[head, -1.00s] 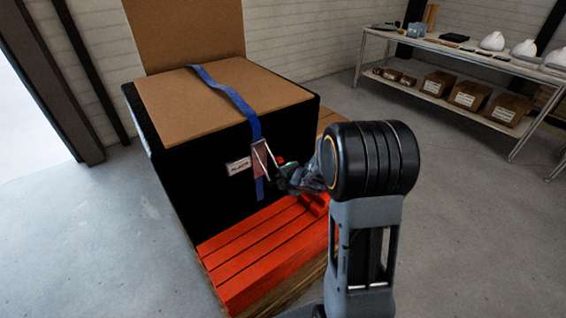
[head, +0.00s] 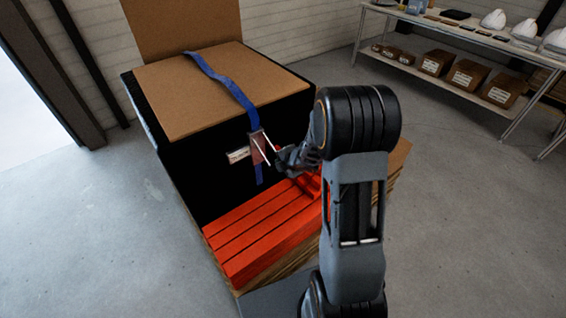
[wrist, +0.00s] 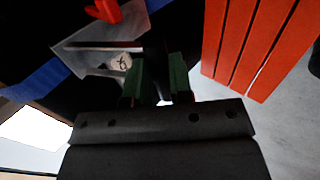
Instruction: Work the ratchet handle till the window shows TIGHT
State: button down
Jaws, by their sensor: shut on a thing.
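The ratchet (head: 259,147) hangs on the blue strap (head: 228,84) at the front face of a black crate. In the wrist view my green-padded fingers (wrist: 157,80) stand beside the ratchet frame. A red part (wrist: 117,10) shows above it. A white label or window (head: 237,155) sits left of the ratchet; its lettering is too small to read.
The black crate (head: 190,170) has a brown top and stands on a pallet with red slats (head: 262,232) in front, below my gripper. A shelf table (head: 450,45) with helmet shells and boxes stands at back right. Grey floor is clear on both sides.

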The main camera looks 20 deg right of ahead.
jog(key=shift+w+r, duration=0.2)
jog(key=shift+r, duration=0.05)
jog(key=c, duration=1.3)
grip_release()
jog(key=shift+a, duration=0.1)
jog(key=shift+o, duration=1.4)
jog(key=shift+f, duration=0.1)
jog(key=p+v, duration=0.5)
jog(key=v, duration=0.9)
jog(key=shift+f, duration=0.15)
